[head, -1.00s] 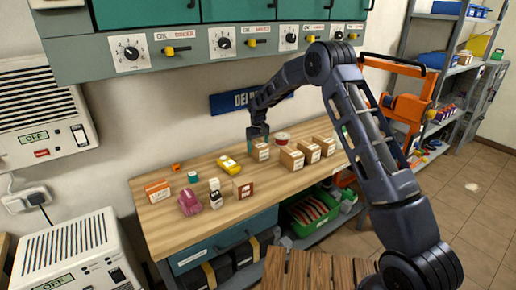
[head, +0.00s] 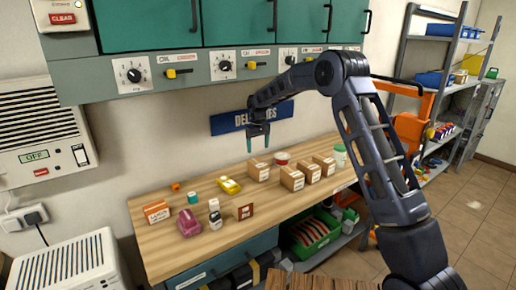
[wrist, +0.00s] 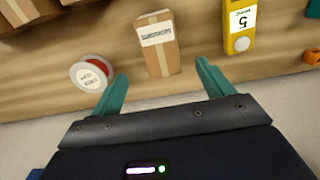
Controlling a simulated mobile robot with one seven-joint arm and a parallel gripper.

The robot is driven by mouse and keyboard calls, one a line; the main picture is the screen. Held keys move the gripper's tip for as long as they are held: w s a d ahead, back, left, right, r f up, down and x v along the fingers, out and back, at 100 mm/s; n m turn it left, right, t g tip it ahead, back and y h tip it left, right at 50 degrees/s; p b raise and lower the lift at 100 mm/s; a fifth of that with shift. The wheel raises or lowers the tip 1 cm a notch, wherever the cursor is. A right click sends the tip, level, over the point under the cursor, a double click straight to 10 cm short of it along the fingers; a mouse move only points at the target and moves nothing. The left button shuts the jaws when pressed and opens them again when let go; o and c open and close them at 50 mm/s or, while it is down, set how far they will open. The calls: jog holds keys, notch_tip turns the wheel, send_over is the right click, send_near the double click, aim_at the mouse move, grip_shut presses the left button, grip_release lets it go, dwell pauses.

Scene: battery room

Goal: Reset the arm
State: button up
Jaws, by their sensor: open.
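My gripper (head: 258,144) is open and empty. In the head view it hangs above the back of the wooden workbench (head: 165,262), in front of the blue deliveries sign (head: 228,122). Its teal fingers point down. In the wrist view my gripper (wrist: 160,85) spreads its fingers apart, with a cardboard box (wrist: 158,58) beyond and between them. That box also shows in the head view (head: 258,170), below my fingertips and apart from them.
A red-and-white spool (head: 282,158), several cardboard boxes (head: 292,178) and a yellow device (head: 229,185) stand near the gripper on the bench. Green cabinets (head: 236,22) and a knob panel (head: 190,72) overhang the bench. An orange frame (head: 410,130) stands right of my arm.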

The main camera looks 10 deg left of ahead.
jog(key=s+d+r+m+t, duration=0.1)
jog(key=s+d+r, duration=0.3)
jog(key=d+r, duration=0.45)
jog(key=s+d+r+m, duration=0.2)
jog(key=s+d+r, duration=0.3)
jog(key=d, duration=0.7)
jog(key=s+d+r+m+t, duration=0.1)
jog(key=s+d+r, duration=0.4)
jog(key=d, duration=0.5)
jog(key=s+d+r+m+t, duration=0.15)
jog(key=s+d+r, duration=0.25)
jog(key=s+d, duration=0.9)
jog(key=s+d+f+m, duration=0.1)
jog(key=s+d+f, duration=0.1)
jog(key=s, duration=0.6)
jog(key=s+d+f+m+t, duration=0.1)
jog(key=s+d+f+m, duration=0.1)
jog(key=s, duration=0.6)
jog(key=shift+d+f, duration=0.25)
jog(key=shift+d, duration=0.6)
jog(key=shift+m, duration=0.25)
dwell(1.0)
